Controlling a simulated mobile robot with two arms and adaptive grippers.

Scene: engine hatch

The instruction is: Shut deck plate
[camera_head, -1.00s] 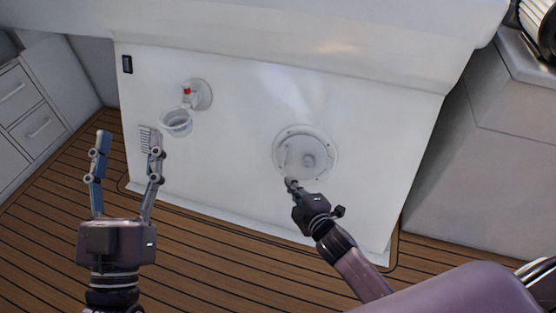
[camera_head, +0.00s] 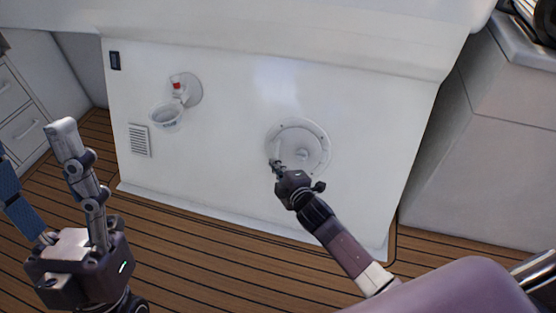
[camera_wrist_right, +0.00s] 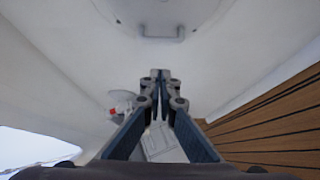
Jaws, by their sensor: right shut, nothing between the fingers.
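The deck plate (camera_head: 314,141) is a round white disc with a raised rim on the white panel, in the middle of the head view. A small handle (camera_head: 301,154) shows on it. In the right wrist view the plate (camera_wrist_right: 160,12) is cut off at the top, its handle at its lower part. My right gripper (camera_head: 275,164) is shut and empty at the plate's lower left edge; I cannot tell if it touches. Its closed fingers show in the right wrist view (camera_wrist_right: 160,75). My left gripper (camera_head: 30,140) is open and empty at the lower left, partly out of frame.
A wooden floor (camera_head: 200,245) runs in front. Drawers (camera_head: 25,125) stand at left, a grey cabinet (camera_head: 470,165) at right.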

